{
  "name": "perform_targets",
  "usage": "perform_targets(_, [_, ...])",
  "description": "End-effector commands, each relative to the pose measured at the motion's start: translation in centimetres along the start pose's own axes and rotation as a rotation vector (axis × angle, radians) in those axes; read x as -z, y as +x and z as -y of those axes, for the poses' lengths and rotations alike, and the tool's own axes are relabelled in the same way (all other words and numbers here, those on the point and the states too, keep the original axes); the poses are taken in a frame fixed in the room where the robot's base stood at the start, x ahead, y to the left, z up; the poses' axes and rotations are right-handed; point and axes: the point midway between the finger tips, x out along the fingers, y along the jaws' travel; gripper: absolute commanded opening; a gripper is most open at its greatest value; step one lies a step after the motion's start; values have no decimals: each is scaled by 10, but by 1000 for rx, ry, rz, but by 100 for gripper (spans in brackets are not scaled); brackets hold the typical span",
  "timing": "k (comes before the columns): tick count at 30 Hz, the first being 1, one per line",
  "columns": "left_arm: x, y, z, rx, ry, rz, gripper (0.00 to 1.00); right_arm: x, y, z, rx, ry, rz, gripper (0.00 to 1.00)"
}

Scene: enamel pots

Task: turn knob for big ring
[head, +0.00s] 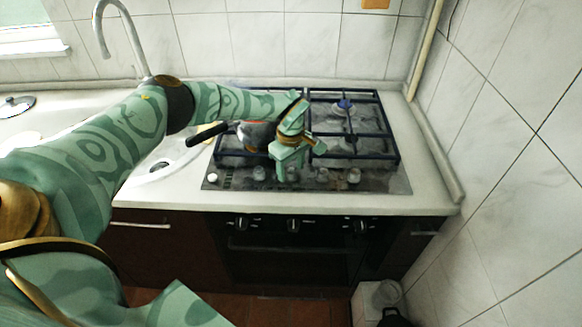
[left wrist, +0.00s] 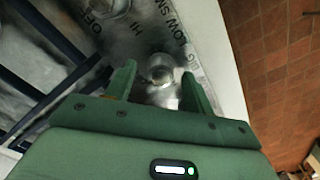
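The gas hob (head: 378,183) has a row of knobs along its front strip. My left gripper (head: 288,176) points down over this strip, at a knob near the middle. In the left wrist view the gripper (left wrist: 158,70) is open, with a silvery round knob (left wrist: 160,67) between its fingertips. A small gap shows on each side of the knob; its depth between the fingers is hard to judge. Printed OFF, HI and LOW marks show near the knobs. Other knobs stand to the left (head: 259,173) and right (head: 353,175). My right gripper is out of view.
A blue-capped burner (head: 344,104) is bare at the back right. Oven knobs (head: 293,225) sit below the worktop edge. A tiled wall (head: 500,150) bounds the right.

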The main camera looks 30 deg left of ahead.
Motion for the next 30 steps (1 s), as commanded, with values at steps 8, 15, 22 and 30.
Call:
perform_targets(8, [-1,0,0,2,-1,1,53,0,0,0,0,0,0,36])
perform_targets(15, [0,-37,0,-2,-1,1,53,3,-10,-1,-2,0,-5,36])
perform_targets(22, [0,-101,-1,-3,-1,0,53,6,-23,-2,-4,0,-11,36])
perform_targets(30, [0,-152,0,0,-1,0,53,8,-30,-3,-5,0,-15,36])
